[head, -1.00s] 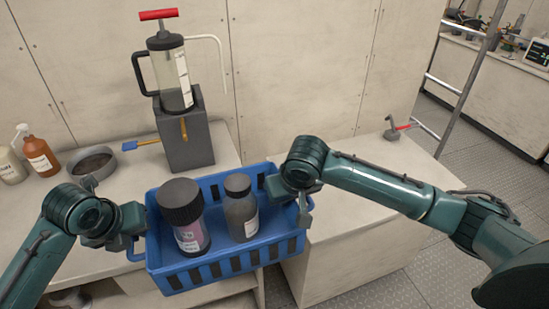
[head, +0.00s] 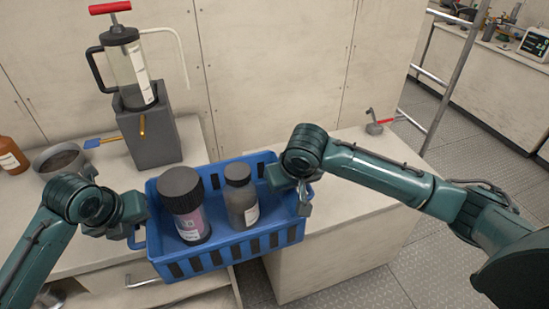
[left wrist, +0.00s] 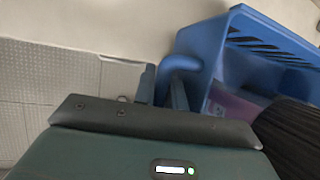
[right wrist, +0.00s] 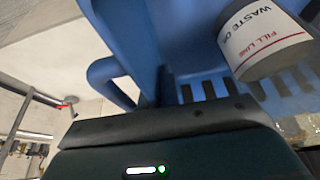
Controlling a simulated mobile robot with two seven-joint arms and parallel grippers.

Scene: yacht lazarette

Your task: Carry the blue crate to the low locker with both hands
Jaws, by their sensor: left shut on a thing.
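The blue crate (head: 235,250) is off the surfaces, in front of the bench and the pale box-shaped unit. It holds a wide dark-capped jar (head: 184,205) and a grey bottle (head: 241,197), both upright. My left gripper (head: 135,228) is shut on the handle at the crate's left end; the left wrist view shows the blue handle (left wrist: 180,63) between its fingers. My right gripper (head: 304,196) is at the handle on the right end. In the right wrist view that handle (right wrist: 104,72) runs behind the gripper body, so its grip is hidden. No unit is clearly marked as the low locker.
The pale box-shaped unit (head: 345,240) has a mostly clear top, with a small red-handled metal item (head: 375,124) at the back. The left bench holds a pump on a grey block (head: 150,135), a round pan (head: 60,160) and a brown bottle (head: 10,155). A ladder (head: 445,75) stands right.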

